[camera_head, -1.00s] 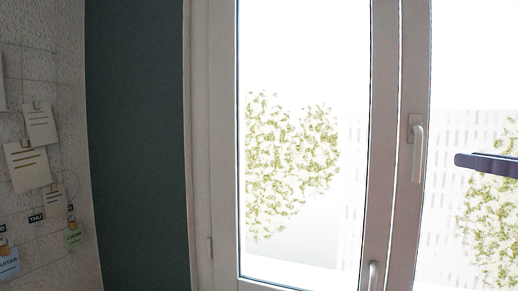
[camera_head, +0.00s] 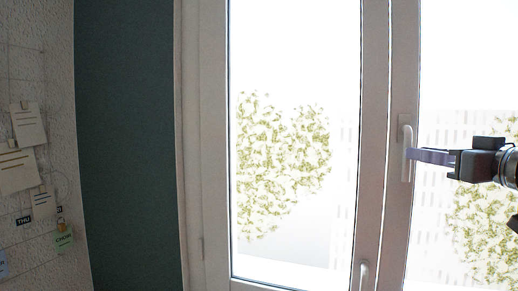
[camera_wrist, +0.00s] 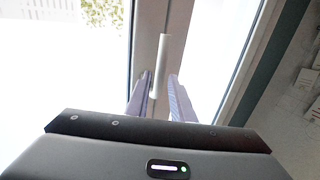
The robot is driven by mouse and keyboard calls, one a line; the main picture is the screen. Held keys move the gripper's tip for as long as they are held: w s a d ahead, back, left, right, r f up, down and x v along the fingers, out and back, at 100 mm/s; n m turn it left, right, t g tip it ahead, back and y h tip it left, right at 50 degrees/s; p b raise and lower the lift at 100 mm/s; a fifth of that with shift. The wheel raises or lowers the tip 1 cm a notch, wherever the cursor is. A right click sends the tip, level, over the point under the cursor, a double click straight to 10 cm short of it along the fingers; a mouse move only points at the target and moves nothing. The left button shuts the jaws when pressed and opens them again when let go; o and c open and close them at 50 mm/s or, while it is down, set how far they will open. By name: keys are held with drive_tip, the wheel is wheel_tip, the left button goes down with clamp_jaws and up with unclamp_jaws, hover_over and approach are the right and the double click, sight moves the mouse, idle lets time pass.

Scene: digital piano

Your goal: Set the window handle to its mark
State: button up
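The white window handle (camera_head: 407,150) is on the window frame at right of centre in the head view, its lever hanging down. It also shows in the wrist view (camera_wrist: 162,55) as a pale upright bar. My gripper (camera_head: 412,153) comes in from the right, fingertips at the lever's middle. In the wrist view my gripper (camera_wrist: 159,76) is open, with one finger on each side of the lever and gaps visible. I cannot tell whether a finger touches it. I cannot make out a mark for the handle.
A second white handle (camera_head: 363,275) sits lower on the neighbouring sash, at the bottom edge. A dark green wall strip (camera_head: 125,150) and a board with paper notes (camera_head: 28,125) are at the left. Open space lies in front of the glass.

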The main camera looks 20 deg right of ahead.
drive_tip(key=shift+w, duration=2.5)
drive_tip(key=shift+c, duration=0.5)
clamp_jaws()
drive_tip(key=shift+d, duration=0.2)
